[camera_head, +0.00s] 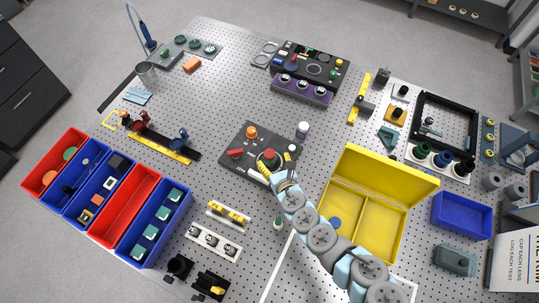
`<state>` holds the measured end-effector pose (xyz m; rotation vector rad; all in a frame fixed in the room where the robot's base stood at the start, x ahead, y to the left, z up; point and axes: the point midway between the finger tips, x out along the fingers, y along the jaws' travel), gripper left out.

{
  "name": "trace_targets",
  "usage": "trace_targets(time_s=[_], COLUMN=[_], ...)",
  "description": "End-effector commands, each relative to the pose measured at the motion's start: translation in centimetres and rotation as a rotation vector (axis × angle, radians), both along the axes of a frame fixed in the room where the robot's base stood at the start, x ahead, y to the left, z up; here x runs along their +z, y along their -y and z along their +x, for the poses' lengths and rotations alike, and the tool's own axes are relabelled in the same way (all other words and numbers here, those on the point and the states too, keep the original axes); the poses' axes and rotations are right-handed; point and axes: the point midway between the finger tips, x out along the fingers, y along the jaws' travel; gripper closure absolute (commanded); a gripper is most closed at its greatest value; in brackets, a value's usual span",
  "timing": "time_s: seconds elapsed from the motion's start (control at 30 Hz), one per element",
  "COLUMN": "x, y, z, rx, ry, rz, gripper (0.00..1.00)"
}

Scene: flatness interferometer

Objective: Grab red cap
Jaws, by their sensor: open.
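A dark plate (233,168) near the middle of the perforated table carries several small parts. A round red cap (269,154) shows on a dark green round base on this plate. My gripper (275,163) is low over the plate's right part, with its open fingers around or just in front of the red cap. I cannot tell whether they touch it. My wrist hides the plate's near right corner.
An open yellow case (385,172) lies to the right, close to my arm. Red and blue bins (125,205) line the left. The table is clear behind the plate's left side.

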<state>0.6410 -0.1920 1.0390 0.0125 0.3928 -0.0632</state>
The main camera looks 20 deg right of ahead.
Motion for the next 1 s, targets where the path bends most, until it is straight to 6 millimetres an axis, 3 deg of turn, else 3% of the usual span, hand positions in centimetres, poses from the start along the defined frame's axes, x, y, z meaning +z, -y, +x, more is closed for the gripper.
trace_targets(time_s=[0.73,1.0], x=[-1.8,-2.5], y=[0.4,0.5], z=[4.4,5.0], rx=[-0.002,-0.001], ry=[0.006,0.0], rz=[0.002,0.0], gripper=[0.25,0.25])
